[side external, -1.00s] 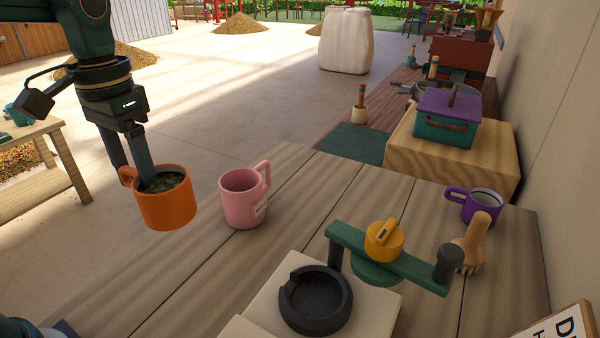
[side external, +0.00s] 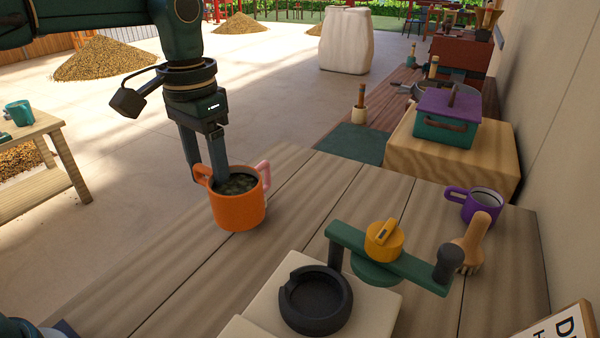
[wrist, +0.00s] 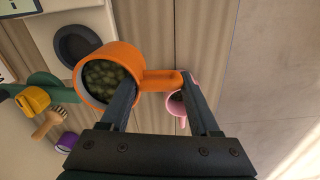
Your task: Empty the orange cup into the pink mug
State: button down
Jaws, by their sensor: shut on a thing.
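My gripper (side external: 210,178) is shut on the orange cup (side external: 237,212), with one finger inside the rim and the other by the handle. The cup is about upright and holds greenish-brown beans, which also show in the wrist view inside the orange cup (wrist: 112,52). The pink mug (side external: 264,174) stands on the table behind the orange cup in the side view, mostly hidden, with its handle and right edge showing. In the wrist view, the pink mug (wrist: 175,107) shows partly beneath the cup's handle and my right finger. Its inside is mostly hidden.
A green-armed device with a yellow knob (side external: 384,240) and a black ring-shaped dish (side external: 317,300) stand at the front. A purple mug (side external: 480,205) and a wooden brush (side external: 470,245) are at the right. The table's left part (side external: 165,275) is clear.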

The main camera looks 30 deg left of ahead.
jog(key=shift+s+d+f, duration=0.1)
jog(key=shift+d+f, duration=0.15)
jog(key=shift+d, duration=0.2)
jog(key=d+f, duration=0.2)
jog(key=d, duration=0.2)
jog(key=d+f, duration=0.2)
jog(key=d, duration=0.1)
jog(key=d+f, duration=0.3)
jog(key=d, duration=0.1)
jog(key=shift+s+d+f, duration=0.1)
jog(key=shift+s+d, duration=0.1)
jog(key=shift+d, duration=0.1)
jog(key=shift+f, duration=1.8)
jog(key=shift+c, duration=0.6)
grip_release()
jog(key=shift+r, duration=0.1)
